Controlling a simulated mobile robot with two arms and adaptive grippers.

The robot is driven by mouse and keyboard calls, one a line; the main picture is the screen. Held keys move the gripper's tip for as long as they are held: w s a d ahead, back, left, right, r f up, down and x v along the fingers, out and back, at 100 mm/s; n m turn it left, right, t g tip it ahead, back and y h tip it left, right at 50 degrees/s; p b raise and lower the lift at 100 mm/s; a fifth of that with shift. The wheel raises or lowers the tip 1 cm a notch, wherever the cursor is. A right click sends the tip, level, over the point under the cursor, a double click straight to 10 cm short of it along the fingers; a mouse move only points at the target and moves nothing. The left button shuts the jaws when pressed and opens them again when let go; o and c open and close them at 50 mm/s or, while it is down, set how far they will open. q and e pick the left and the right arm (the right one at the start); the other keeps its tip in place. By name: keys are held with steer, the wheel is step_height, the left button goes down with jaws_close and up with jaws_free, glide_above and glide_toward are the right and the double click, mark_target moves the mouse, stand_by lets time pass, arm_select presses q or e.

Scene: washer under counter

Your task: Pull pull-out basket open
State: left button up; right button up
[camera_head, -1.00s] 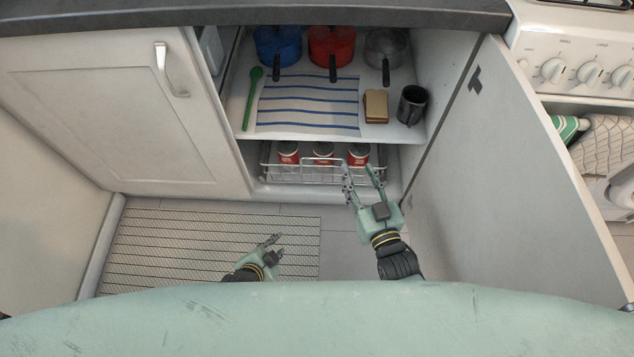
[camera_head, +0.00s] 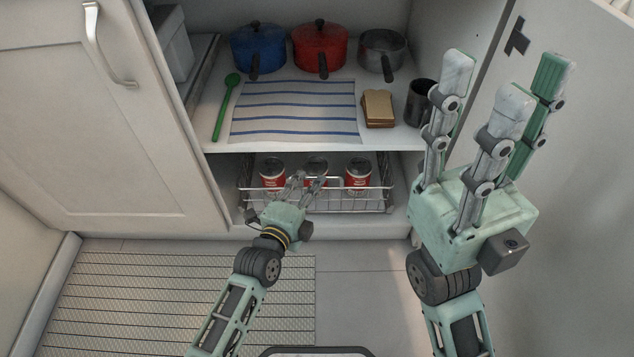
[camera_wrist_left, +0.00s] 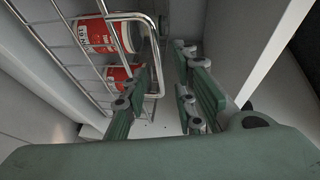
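The pull-out basket (camera_head: 345,201) is a chrome wire basket low in the open cabinet, under the shelf. Red-labelled cans (camera_head: 358,174) stand in it. My left gripper (camera_head: 307,183) is at the left-middle of the basket's front, partly covering it. In the left wrist view its fingers (camera_wrist_left: 160,98) are apart. The basket's raised front wire (camera_wrist_left: 130,40) runs into the space between them, not clamped. Whether a finger touches the wire I cannot tell. My right gripper (camera_head: 500,95) is raised close to the head camera, open and empty, right of the basket.
The shelf above holds pots (camera_head: 320,48), a striped cloth (camera_head: 295,110), a green spoon (camera_head: 226,105), bread (camera_head: 378,107) and a dark mug (camera_head: 419,103). A cabinet door (camera_head: 590,190) stands open at right. A striped mat (camera_head: 180,300) lies on the floor.

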mark_target(315, 177)
arm_select(q)
steer(key=shift+b+x, duration=0.85)
steer(key=shift+x, duration=1.55)
steer(key=shift+f, duration=0.1)
jaws_close()
